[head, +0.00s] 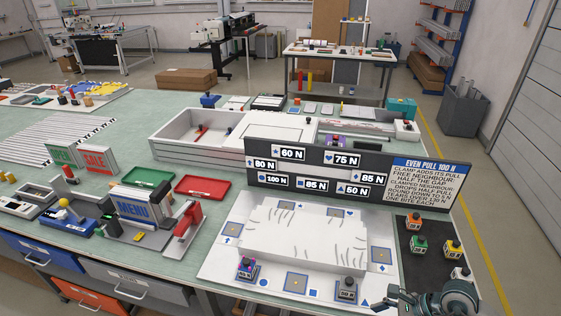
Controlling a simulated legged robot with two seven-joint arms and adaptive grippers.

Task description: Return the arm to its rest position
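My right gripper (388,299) is at the bottom right, low over the front right corner of the white board (225,262). Its fingers point left and are dark and small, so I cannot tell whether they are open or shut. No held object shows at them. My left gripper is not in view. A wrinkled white sheet (300,236) lies in the middle of the board. One clamp (246,268) stands at its front left corner and another clamp (346,289) at its front right.
A dark mat (408,237) right of the board holds several clamps, including an orange one (414,222), close to my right gripper. A dark upright sign panel (280,178) stands behind the sheet. Red (203,186) and green (152,177) trays lie left.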

